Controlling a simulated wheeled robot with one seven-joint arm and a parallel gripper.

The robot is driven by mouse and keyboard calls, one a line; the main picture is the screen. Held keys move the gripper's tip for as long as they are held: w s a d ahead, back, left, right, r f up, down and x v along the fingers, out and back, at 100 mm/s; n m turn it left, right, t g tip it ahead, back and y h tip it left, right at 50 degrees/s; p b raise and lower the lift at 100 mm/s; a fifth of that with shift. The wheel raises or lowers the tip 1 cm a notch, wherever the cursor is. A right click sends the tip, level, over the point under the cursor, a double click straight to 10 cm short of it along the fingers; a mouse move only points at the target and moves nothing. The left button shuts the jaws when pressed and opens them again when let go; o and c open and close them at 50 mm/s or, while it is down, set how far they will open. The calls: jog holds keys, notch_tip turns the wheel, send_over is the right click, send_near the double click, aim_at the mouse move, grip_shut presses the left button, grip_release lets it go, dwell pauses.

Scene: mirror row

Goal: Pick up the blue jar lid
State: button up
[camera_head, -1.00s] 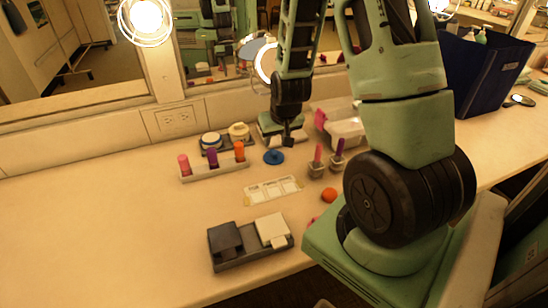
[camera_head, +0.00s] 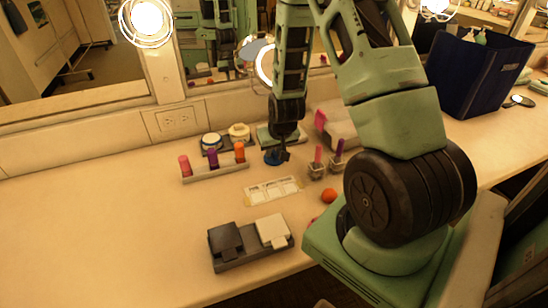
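The blue jar lid (camera_head: 268,158) lies on the counter behind the white card strip. My gripper (camera_head: 277,157) is directly over it, pointing down, and covers part of it. The fingertips are low, at or just above the lid. They are too small and dark to tell whether they are open or shut, or whether they touch the lid.
A rack with pink, purple and orange tubes (camera_head: 213,170) stands to the left, with two jars (camera_head: 239,132) behind it. Two small holders with tubes (camera_head: 317,168) stand to the right, near an orange ball (camera_head: 329,195). The front-left counter (camera_head: 110,230) is clear.

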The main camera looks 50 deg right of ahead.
grip_shut()
